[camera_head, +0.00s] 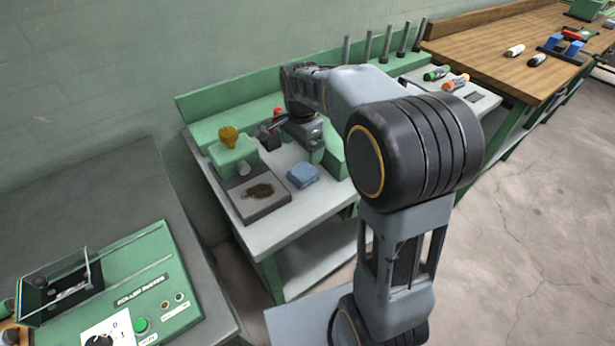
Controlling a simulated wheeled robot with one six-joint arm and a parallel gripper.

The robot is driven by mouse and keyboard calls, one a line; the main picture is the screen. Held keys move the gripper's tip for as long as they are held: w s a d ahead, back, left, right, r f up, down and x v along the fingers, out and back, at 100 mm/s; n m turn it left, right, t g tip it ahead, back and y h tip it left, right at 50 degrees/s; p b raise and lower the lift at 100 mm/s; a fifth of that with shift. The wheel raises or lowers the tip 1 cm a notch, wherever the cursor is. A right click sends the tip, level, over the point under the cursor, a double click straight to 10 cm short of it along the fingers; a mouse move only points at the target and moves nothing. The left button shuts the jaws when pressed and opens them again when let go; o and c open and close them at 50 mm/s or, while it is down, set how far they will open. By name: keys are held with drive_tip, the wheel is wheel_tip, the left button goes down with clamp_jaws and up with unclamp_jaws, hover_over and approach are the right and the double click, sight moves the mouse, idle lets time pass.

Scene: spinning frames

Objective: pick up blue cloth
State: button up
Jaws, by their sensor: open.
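A folded blue cloth (303,175) lies flat on the light grey top of the green workbench (283,228), right of a dark plate. My arm crosses the middle of the view and hides part of the bench to the right of the cloth.
A dark plate (278,201) with a brown stain lies beside the cloth. A green block with a yellow-brown knob (228,135) stands behind it. Several upright pegs (386,44) line the back right. A green control panel (125,290) is at the lower left. The bench's front edge is clear.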

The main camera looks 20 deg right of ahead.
sight(303, 171)
drive_tip(key=f, duration=0.4)
drive_tip(key=shift+d, duration=0.4)
drive_tip(key=shift+w+a+f, duration=0.1)
drive_tip(key=shift+a+f, duration=0.05)
drive_tip(key=shift+f, duration=1.35)
drive_tip(key=shift+a+f, duration=0.1)
drive_tip(key=shift+f, duration=1.35)
drive_tip(key=c, duration=0.9)
drive_tip(key=shift+r, duration=0.15)
